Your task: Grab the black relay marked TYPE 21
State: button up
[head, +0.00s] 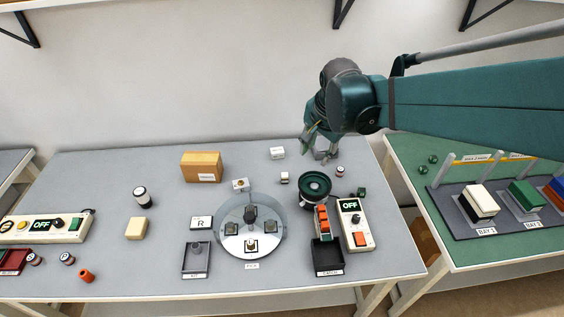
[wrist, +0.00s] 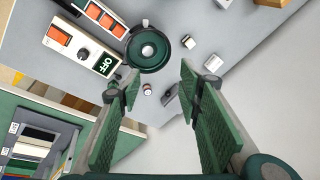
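No TYPE 21 marking is readable in either view, so I cannot tell which piece is the black relay. A small dark green or black block (head: 362,192) lies near the right OFF control box (head: 356,226). My gripper (head: 322,148) is above the back right of the grey table, away from the dish. In the wrist view my gripper (wrist: 158,75) has its green-padded fingers wide apart with nothing held.
A dark green bowl (head: 314,184) with an orange-and-black track stands right of the dish; it also shows in the wrist view (wrist: 148,50). Black trays (head: 327,257) (head: 196,260) flank the dish. A small jar (wrist: 147,89) and white blocks (wrist: 213,62) lie nearby. The left-back table is fairly clear.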

jog(key=w+a+f+m+g, duration=0.2)
jog(key=w+a+f+m, duration=0.2)
jog(key=w+f, duration=0.4)
jog(key=m+g, duration=0.1)
jog(key=m, duration=0.4)
send_over(285, 175)
notch_tip(285, 175, down, 11)
jog(key=shift+w+f, duration=0.1)
jog(key=shift+w, duration=0.05)
jog(key=shift+w+a+f, duration=0.1)
jog(key=shift+f, duration=0.25)
jog(key=shift+f, duration=0.1)
jog(key=shift+f, duration=1.15)
jog(key=shift+f, duration=0.15)
jog(key=shift+f+b, duration=0.45)
jog(key=shift+f, duration=2)
